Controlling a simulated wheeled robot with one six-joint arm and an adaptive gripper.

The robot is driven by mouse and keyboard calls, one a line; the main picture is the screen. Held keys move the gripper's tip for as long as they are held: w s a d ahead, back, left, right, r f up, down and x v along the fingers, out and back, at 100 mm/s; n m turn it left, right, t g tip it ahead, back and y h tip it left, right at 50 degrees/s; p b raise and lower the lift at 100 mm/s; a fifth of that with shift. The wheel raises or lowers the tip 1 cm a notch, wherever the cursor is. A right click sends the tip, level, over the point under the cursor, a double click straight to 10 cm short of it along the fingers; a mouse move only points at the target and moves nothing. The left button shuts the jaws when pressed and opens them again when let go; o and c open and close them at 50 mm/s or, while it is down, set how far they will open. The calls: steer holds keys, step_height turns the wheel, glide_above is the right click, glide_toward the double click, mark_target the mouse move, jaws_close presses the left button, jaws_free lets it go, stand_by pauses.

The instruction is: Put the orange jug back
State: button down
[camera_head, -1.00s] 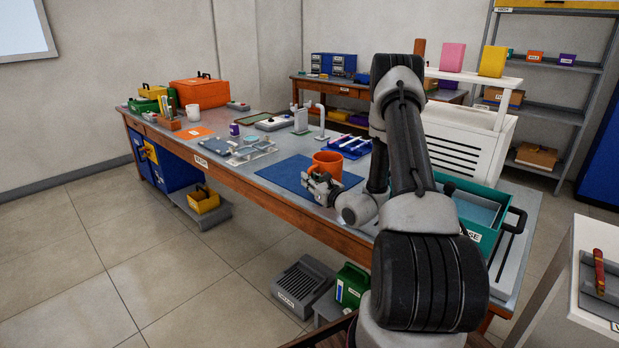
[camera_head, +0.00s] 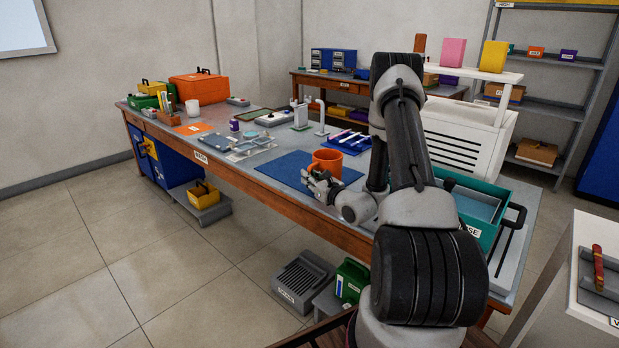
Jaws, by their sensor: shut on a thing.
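The orange jug (camera_head: 327,160) stands upright at the blue mat (camera_head: 283,172) on the long workbench. My gripper (camera_head: 313,176) is at the jug's near left side, low by the bench's front edge, and is shut on the jug. The fingertips are small and partly merge with the jug, so the exact grip point is hard to see. I cannot tell whether the jug touches the mat or is slightly above it.
A teal rinse tray (camera_head: 474,205) is right of my arm. A rack with blue and purple items (camera_head: 348,140) stands just behind the jug. Glass trays (camera_head: 240,147) lie to the left.

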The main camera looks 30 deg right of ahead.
steer(key=shift+f, duration=0.15)
steer(key=c, duration=1.4)
jaws_free()
steer(key=s, duration=0.5)
steer(key=s+d, duration=0.1)
steer(key=s, duration=0.1)
steer(key=shift+s, duration=0.25)
